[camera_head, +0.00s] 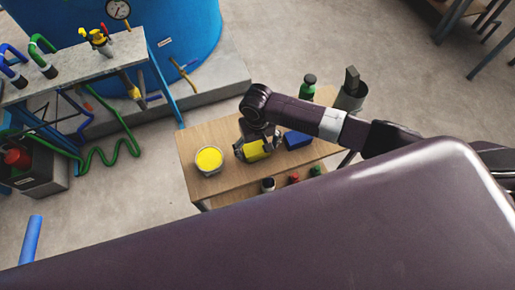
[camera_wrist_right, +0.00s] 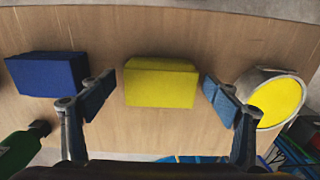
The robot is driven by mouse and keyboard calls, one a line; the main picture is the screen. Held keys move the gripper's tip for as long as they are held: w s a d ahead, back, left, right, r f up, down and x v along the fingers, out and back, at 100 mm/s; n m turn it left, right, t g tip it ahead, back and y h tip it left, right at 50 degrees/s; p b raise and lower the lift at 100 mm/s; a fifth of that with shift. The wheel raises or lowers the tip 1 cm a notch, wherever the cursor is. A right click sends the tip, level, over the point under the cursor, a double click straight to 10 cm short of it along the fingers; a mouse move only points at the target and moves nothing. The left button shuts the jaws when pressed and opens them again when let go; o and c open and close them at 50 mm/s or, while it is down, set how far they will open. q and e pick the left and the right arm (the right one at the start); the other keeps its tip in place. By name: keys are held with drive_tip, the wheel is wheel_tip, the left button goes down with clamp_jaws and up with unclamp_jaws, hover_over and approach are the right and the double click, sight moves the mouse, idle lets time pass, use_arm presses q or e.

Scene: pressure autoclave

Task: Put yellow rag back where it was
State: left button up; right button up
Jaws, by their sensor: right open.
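The yellow rag (camera_head: 254,150) is a folded yellow block lying on the wooden table (camera_head: 190,150), between a blue block and a tub of yellow stuff. In the right wrist view the yellow rag (camera_wrist_right: 161,82) lies flat on the wood. My right gripper (camera_head: 256,143) is over the yellow rag and partly covers it in the head view. In the right wrist view my right gripper (camera_wrist_right: 155,98) is open, one finger to each side of the rag, with visible gaps. My left gripper is not in view.
A blue block (camera_wrist_right: 47,74) and a tub with yellow contents (camera_head: 209,159) flank the rag. A green bottle (camera_head: 308,87) and a dark container (camera_head: 350,97) stand at the table's far right. A large blue tank (camera_head: 175,35) stands behind.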

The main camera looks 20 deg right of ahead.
sight(257, 149)
wheel_tip(257, 149, up, 11)
drive_tip(key=shift+r+b, duration=0.15)
drive_tip(key=shift+b, duration=0.3)
idle(0.3)
